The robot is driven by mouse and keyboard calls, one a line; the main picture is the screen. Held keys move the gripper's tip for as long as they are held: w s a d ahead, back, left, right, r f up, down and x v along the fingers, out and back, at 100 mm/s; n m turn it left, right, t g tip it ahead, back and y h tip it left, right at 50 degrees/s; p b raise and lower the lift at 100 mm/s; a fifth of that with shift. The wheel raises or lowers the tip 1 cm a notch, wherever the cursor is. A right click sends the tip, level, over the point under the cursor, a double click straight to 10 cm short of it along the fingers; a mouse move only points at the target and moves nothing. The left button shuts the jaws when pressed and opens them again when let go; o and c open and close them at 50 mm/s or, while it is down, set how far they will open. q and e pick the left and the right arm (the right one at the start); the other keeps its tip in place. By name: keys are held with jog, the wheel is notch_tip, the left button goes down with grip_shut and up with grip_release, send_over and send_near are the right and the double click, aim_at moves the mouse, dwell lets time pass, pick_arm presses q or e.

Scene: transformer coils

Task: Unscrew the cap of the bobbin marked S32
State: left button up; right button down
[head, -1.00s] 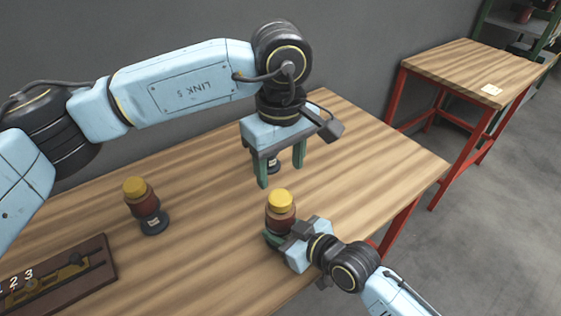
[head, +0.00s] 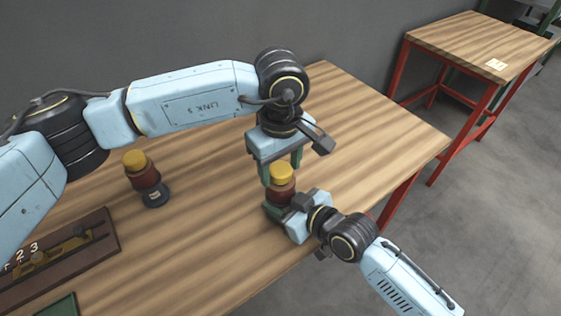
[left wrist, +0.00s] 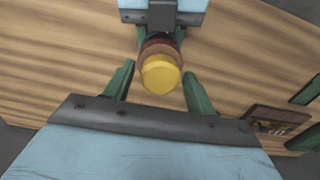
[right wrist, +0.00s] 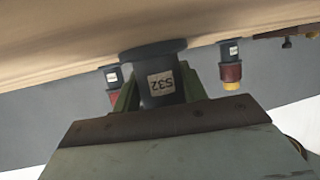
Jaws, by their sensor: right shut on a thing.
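The bobbin marked S32 (right wrist: 160,88) stands upright on the table. It has a dark base, a reddish-brown winding (head: 280,192) and a yellow cap (head: 281,174) on top. My right gripper (head: 284,207) is shut on its lower part from the side; the label shows between the fingers in the right wrist view. My left gripper (head: 280,165) points down just above the cap, open. In the left wrist view its two fingers stand apart on either side of the cap (left wrist: 160,75), with gaps on both sides. The far finger is partly hidden in the head view.
Another yellow-capped bobbin (head: 146,179) stands on the table to the left. A third bobbin (right wrist: 113,78) shows in the right wrist view. A dark board with numbers (head: 85,260) lies at the left. A red-legged side table (head: 470,55) stands at the back right.

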aim_at(280, 168)
pick_arm(q)
jog(key=c, duration=0.9)
jog(key=shift+o, duration=0.2)
jog(key=n, duration=0.6)
jog(key=shift+r, duration=0.3)
jog(key=shift+r, duration=0.85)
jog(key=shift+r, duration=2)
pick_arm(e)
jog(key=c, duration=0.7)
grip_release()
